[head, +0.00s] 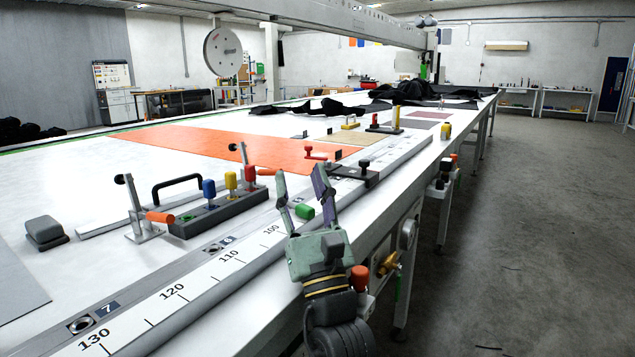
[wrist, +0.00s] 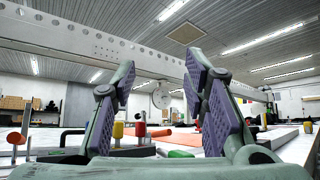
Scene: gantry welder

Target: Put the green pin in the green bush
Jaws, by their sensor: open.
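The green pin (head: 304,211) is a short green cylinder that appears to lie on its side by the measuring rail, seen between my fingers in the head view. In the wrist view it shows low in the middle (wrist: 180,154). My gripper (head: 299,175) is open and empty, its fingers pointing up and away; its fingertips also show in the wrist view (wrist: 160,65). The grey pin block (head: 222,213) stands left of my gripper with blue, yellow and red pins upright in it. The green bush (head: 186,217) is at its near left end, with no pin standing in it.
A toggle clamp with an orange handle (head: 160,217) stands left of the block, and a black arched handle (head: 177,188) behind it. A black clamp with a knob (head: 364,171) sits right of my gripper. The white table (head: 90,190) has free room at left.

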